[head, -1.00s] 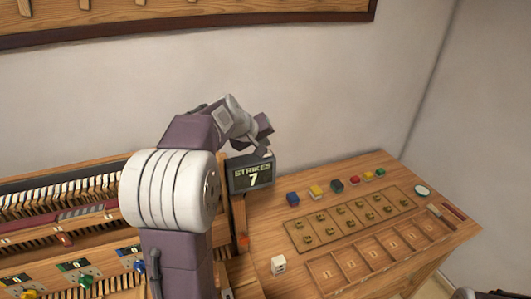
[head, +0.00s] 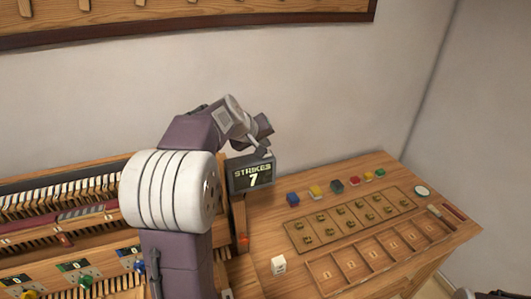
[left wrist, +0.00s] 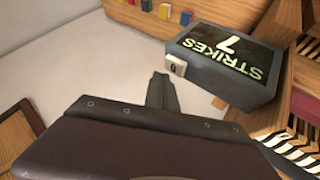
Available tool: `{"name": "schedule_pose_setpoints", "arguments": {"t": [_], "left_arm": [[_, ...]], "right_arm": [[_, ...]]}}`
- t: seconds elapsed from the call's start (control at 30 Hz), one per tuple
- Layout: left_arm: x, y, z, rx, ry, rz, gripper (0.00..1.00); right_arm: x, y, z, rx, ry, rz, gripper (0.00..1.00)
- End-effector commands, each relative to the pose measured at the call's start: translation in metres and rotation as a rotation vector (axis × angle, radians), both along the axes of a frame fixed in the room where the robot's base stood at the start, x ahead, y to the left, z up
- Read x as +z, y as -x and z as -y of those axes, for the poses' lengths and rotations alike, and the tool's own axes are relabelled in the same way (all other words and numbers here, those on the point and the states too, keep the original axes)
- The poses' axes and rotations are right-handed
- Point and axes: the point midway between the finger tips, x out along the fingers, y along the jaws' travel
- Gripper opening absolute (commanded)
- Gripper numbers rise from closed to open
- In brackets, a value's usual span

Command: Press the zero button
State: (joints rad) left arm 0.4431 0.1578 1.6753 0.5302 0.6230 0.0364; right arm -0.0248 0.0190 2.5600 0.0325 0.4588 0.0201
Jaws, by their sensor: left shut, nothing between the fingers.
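The counter display (head: 252,174) stands at the right end of the piano and reads "STRIKES 7". It also shows in the left wrist view (left wrist: 228,62). A small pale button marked 0 (left wrist: 175,67) sits on the display's edge in the left wrist view; in the head view my gripper largely hides that spot. My left gripper (head: 264,150) is shut and empty at the display's top right corner. In the left wrist view its fingertips (left wrist: 159,82) are just beside the zero button; I cannot tell if they touch it.
A wooden table to the right holds several coloured blocks (head: 336,186), a tray with brass pieces (head: 303,236), a compartment tray (head: 349,270) and a white block (head: 278,265). The piano keys (head: 60,190) lie left. The wall behind is bare near the gripper.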

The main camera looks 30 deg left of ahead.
Motion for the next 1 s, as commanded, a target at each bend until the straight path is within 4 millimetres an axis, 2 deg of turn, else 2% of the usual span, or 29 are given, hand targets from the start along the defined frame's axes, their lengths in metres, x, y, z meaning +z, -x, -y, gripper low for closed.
{"name": "schedule_pose_setpoints", "arguments": {"t": [1.0], "left_arm": [[-0.008, 0.0, 0.0, 0.0, 0.0, 0.0, 0.0]], "right_arm": [[-0.009, 0.0, 0.0, 0.0, 0.0, 0.0, 0.36]]}}
